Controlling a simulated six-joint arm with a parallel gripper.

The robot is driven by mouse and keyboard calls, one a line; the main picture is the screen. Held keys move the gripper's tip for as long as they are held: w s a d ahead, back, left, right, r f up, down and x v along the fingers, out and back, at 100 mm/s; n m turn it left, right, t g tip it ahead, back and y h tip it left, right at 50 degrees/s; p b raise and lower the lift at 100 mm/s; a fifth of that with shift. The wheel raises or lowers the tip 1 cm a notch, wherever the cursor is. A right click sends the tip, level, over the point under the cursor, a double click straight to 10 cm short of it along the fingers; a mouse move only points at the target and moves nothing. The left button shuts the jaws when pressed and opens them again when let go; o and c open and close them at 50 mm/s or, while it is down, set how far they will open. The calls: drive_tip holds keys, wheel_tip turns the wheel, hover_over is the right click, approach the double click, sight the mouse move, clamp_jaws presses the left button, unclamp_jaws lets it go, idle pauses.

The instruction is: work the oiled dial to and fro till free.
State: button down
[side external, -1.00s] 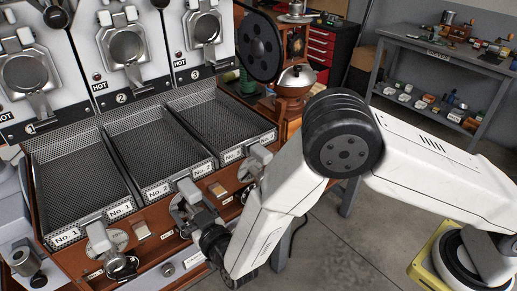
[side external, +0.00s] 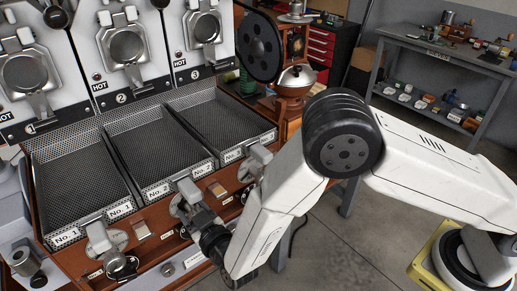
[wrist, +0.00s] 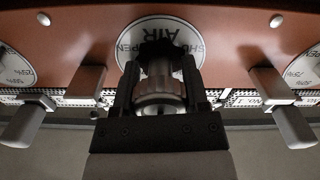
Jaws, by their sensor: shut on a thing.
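The dial (wrist: 160,88) is a ribbed metal knob in the middle of the wrist view, in front of a round white plate (wrist: 178,33) marked AIR, with OPEN and SHUT lettering partly covered. My gripper (wrist: 158,66) is shut on the dial, one dark finger on each side of it. In the side external view my gripper (side external: 187,205) is at the brown front panel below tray No. 2. There the dial is mostly hidden by the gripper and wrist. Oil on the dial cannot be made out.
Grey-handled levers (wrist: 26,122) flank the dial on the brown panel (wrist: 232,40). Another lever control (side external: 100,238) is under tray No. 1. Mesh trays (side external: 145,140) and roaster fronts marked HOT stand above. Open floor (side external: 350,240) lies to the right.

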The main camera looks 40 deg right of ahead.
drive_tip(key=n, duration=1.6)
drive_tip(key=shift+d+r+n, duration=0.1)
drive_tip(key=shift+n, duration=0.3)
drive_tip(key=n, duration=0.5)
drive_tip(key=shift+n, duration=0.3)
drive_tip(key=shift+c, duration=0.5)
unclamp_jaws()
